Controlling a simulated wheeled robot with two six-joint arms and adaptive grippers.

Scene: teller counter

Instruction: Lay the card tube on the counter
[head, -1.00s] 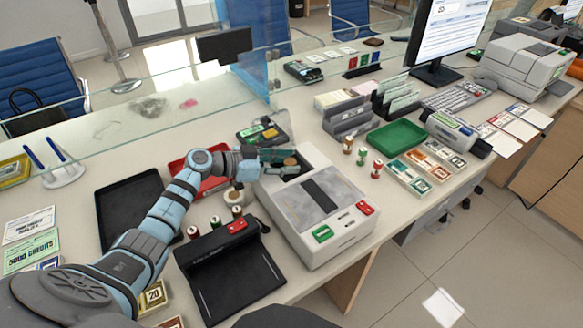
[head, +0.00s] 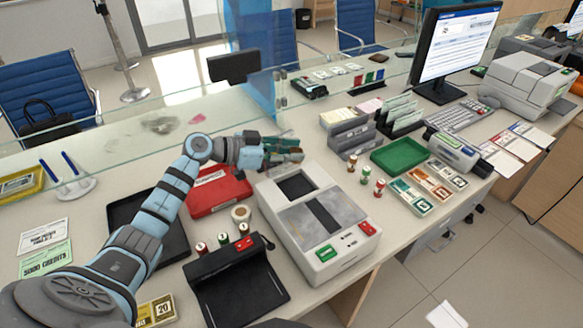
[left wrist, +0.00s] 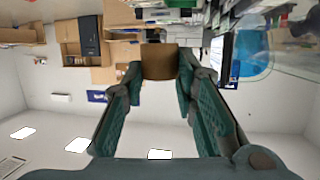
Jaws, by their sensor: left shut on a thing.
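My left gripper (head: 287,152) reaches in from the left in the head view, above the counter (head: 330,270) and just behind the grey counting machine (head: 318,215). In the left wrist view its two green fingers (left wrist: 160,85) are closed on a brown card tube (left wrist: 160,62), which sits between the fingertips. The tube is mostly hidden by the fingers in the head view. It appears held clear of the counter, though the exact height cannot be told. My right gripper is not in view.
A red box (head: 217,193), a black tray (head: 122,218) and a tape roll (head: 241,214) stand left of the machine. A green tray (head: 398,156) and small coin rolls (head: 366,175) stand to its right. A glass screen (head: 150,130) runs behind the arm.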

